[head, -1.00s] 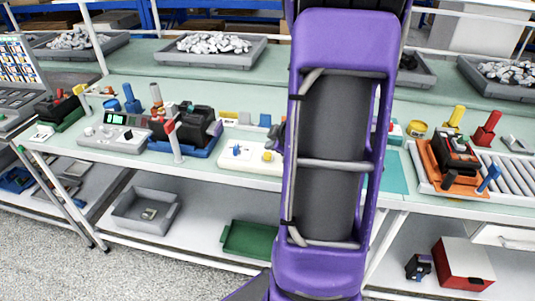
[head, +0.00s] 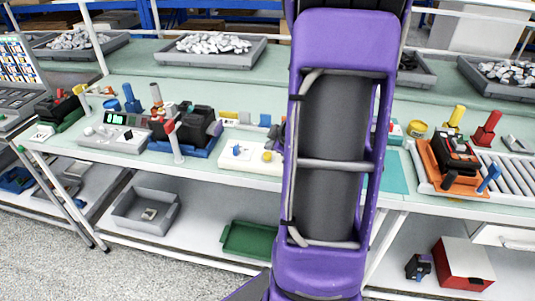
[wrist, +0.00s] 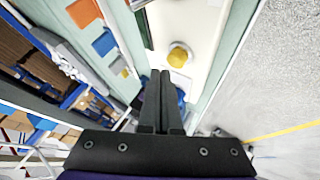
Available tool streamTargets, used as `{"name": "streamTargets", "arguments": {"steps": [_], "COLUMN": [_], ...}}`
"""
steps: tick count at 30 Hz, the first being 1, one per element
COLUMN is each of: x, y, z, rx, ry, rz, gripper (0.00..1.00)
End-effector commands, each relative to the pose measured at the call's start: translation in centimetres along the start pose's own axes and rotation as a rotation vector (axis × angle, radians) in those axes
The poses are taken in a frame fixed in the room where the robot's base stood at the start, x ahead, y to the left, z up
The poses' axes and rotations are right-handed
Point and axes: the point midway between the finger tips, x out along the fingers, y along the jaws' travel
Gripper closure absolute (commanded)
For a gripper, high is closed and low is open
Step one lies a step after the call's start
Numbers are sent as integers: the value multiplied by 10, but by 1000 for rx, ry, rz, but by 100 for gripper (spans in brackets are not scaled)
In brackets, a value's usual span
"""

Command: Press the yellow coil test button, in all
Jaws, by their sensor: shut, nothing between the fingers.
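The yellow button (head: 267,156) sits on a white panel (head: 248,166) on the bench, just left of my purple arm in the head view. In the wrist view the yellow button (wrist: 179,56) is a round knob on the white panel (wrist: 197,20), slightly beyond and right of my fingertips. My gripper (wrist: 160,74) is shut and empty, and a gap to the button appears to remain. Contact is not seen. A blue knob (head: 237,149) stands on the left part of the panel. My arm hides most of the gripper in the head view.
Left of the panel stand a black device on a blue base (head: 190,147) and a grey meter box (head: 112,138). Right of my arm is an orange fixture (head: 440,180) by rollers. Grey trays (head: 210,62) with metal parts line the back.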

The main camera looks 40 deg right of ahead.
Motion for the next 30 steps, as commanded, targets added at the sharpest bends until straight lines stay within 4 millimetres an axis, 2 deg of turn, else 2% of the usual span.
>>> {"name": "streamTargets", "arguments": {"steps": [30], "x": [8], "y": [-6], "z": [6], "rx": [0], "ry": [0], "rz": [0], "gripper": [100]}}
